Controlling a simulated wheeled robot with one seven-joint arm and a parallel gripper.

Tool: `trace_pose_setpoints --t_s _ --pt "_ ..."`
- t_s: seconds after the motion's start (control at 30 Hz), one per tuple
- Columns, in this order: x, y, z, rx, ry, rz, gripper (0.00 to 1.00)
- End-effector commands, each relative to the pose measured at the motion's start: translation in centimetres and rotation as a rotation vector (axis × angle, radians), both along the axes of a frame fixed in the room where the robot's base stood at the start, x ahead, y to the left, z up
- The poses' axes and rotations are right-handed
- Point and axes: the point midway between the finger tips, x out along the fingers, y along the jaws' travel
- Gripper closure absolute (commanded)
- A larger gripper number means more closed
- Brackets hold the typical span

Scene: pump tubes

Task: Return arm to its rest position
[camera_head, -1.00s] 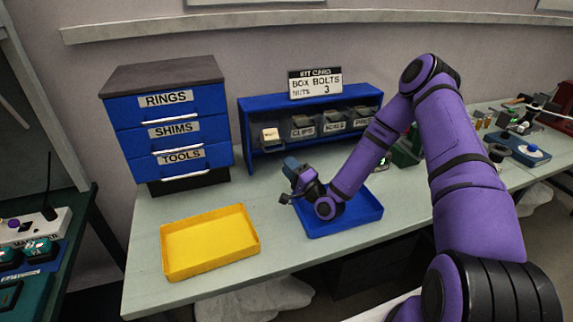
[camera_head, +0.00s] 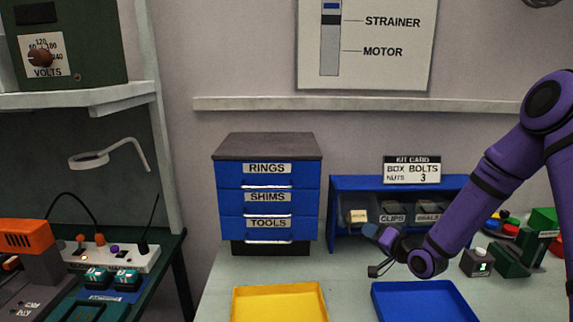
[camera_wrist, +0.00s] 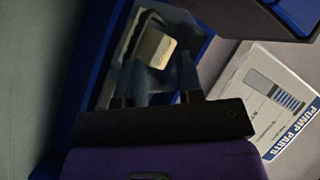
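My arm (camera_head: 500,185) is purple with black joints and reaches in from the right of the head view. It is bent, with the elbow high and the wrist low. My gripper (camera_head: 376,252) is in front of the left end of the blue bin shelf, above the back left of the blue tray (camera_head: 428,300). In the wrist view my gripper's fingers (camera_wrist: 156,72) stand apart with nothing held between them. A cream block (camera_wrist: 155,47) shows beyond the fingers, inside a bin; it also shows in the head view (camera_head: 356,216).
A blue drawer cabinet (camera_head: 268,198) stands left of the shelf (camera_head: 341,184). A yellow tray (camera_head: 280,302) lies in front of it. A kit card (camera_head: 412,172) stands on the shelf. Green and grey devices (camera_head: 512,258) are right of the gripper. A printed sheet (camera_wrist: 270,95) shows in the wrist view.

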Motion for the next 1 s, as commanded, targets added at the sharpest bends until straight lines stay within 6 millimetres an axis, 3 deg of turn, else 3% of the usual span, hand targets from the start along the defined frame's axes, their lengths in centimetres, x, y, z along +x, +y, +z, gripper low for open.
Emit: trace_pose_setpoints --t_s 0.27,0.57,0.77,1.0 --pt "-1.0 -1.0 5.3 -0.346 0.075 -0.003 0.66" --pt "-4.3 -3.0 11.7 -0.652 0.172 -0.043 0.66" --pt "-7.9 -4.2 16.1 -0.806 0.248 -0.075 0.66" --pt "-13.7 -5.3 21.1 -0.932 0.347 -0.105 0.66"
